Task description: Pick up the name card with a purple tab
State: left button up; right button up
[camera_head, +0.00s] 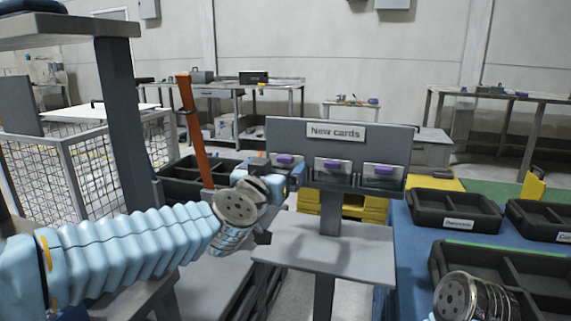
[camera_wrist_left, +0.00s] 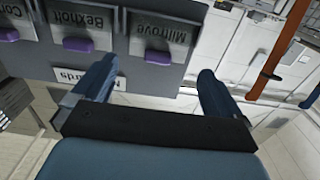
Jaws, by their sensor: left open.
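A grey stand headed "New cards" (camera_head: 336,131) holds three name cards with purple tabs: a left card (camera_head: 285,160), a middle card (camera_head: 332,170) and a right card (camera_head: 384,174). In the left wrist view, which sees them upside down, one appears to read "Mitrove" (camera_wrist_left: 163,30) with its purple tab (camera_wrist_left: 158,57), another "Bexholt" (camera_wrist_left: 85,22); the third (camera_wrist_left: 15,14) is cut off. My left gripper (camera_wrist_left: 156,72) is open and empty, its fingers on either side of the Mitrove tab in that view. In the head view my left gripper (camera_head: 295,178) is beside the left card, partly covering it.
A grey shelf (camera_head: 345,246) juts out below the cards. Black trays (camera_head: 455,224) stand on a blue table at right, near my right wrist. An orange post (camera_head: 194,130) rises behind my left arm. A wire cage (camera_head: 95,180) stands at left.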

aim_at(284, 159)
pick_arm(q)
jog(key=x, duration=0.4)
jog(key=shift+d, duration=0.2)
jog(key=c, duration=0.8)
jog(key=shift+c, duration=0.2)
jog(key=shift+r, duration=0.2)
